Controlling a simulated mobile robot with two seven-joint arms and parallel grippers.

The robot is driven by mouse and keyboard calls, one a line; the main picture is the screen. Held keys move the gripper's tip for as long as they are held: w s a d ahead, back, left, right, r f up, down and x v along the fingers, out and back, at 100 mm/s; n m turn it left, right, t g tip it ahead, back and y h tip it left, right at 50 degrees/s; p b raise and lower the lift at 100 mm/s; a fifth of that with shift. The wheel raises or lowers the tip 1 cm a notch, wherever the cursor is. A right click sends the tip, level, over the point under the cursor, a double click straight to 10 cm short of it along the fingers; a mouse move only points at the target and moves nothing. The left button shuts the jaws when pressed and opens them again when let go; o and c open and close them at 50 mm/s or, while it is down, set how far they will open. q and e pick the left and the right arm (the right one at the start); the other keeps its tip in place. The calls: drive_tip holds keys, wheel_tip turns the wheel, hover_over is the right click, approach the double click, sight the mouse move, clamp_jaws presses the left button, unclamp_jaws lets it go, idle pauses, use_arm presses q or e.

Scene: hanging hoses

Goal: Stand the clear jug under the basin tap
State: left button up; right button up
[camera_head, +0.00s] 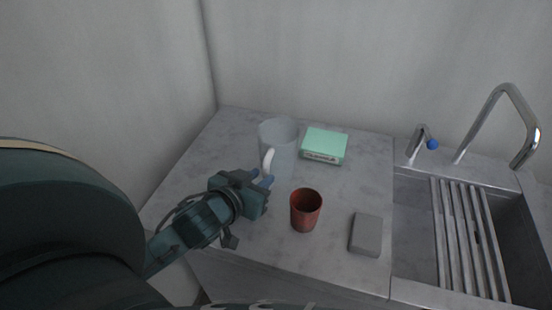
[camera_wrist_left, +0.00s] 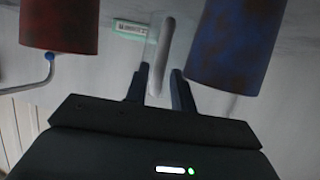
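The clear jug (camera_head: 283,143) stands upright on the grey counter, with its pale handle (camera_head: 268,161) facing my left gripper (camera_head: 262,178). My left gripper is open, its two fingertips close to the handle. In the left wrist view the handle (camera_wrist_left: 164,50) lies ahead of and between the fingers (camera_wrist_left: 160,84), with a gap on each side. The jug's body is hard to make out there. The basin tap (camera_head: 507,100) curves over the sink at the right, its spout pointing down. My right gripper is out of view.
A red cup (camera_head: 305,211) stands right of my left gripper. A green box (camera_head: 324,145) lies behind, a grey block (camera_head: 366,234) near the sink. Slatted bars (camera_head: 466,235) cross part of the sink. A blue cylinder (camera_wrist_left: 236,45) shows close by only in the left wrist view.

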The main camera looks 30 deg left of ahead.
sight(264, 176)
use_arm(q)
drive_tip(key=x, duration=0.3)
drive_tip(key=shift+w, duration=0.1)
drive_tip(key=shift+c, duration=0.3)
clamp_jaws()
